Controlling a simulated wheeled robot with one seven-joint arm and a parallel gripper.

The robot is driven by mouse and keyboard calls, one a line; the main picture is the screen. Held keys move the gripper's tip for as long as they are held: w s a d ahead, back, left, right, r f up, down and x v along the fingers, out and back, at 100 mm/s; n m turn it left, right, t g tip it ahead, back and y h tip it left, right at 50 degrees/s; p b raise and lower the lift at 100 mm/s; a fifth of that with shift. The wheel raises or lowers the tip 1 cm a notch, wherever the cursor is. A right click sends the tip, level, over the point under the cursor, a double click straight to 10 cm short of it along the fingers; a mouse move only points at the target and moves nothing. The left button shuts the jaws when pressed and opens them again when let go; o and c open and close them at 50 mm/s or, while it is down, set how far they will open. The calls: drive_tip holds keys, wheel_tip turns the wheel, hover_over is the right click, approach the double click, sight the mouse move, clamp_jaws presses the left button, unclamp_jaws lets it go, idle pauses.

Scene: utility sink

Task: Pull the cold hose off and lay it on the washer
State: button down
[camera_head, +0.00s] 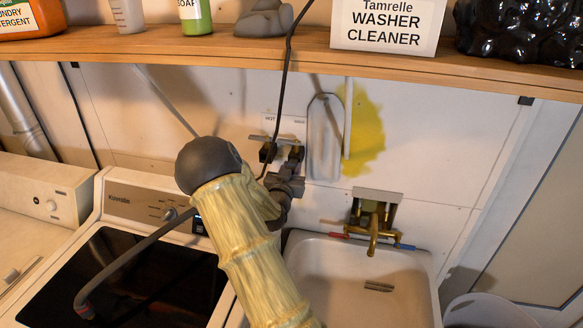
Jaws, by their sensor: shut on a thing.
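My gripper (291,172) is at the wall box (291,124), just below its right-hand valve (296,153). It is shut on the end of the cold hose there; the fingers hide most of what they hold. The left valve (267,152) sits under the "HOT" label. A dark grey hose (135,252) lies across the black lid of the white washer (127,204), one end near the lid's left side. Its other end passes behind my arm, so I cannot tell where it leads.
A thin black cord (287,60) hangs from the wooden shelf (230,48) past the valves. A sink (350,262) with a brass faucet (374,225) stands right of my arm. The washer lid's middle has free room.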

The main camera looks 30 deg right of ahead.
drive_tip(key=shift+b+v, duration=0.85)
drive_tip(key=shift+v, duration=2.1)
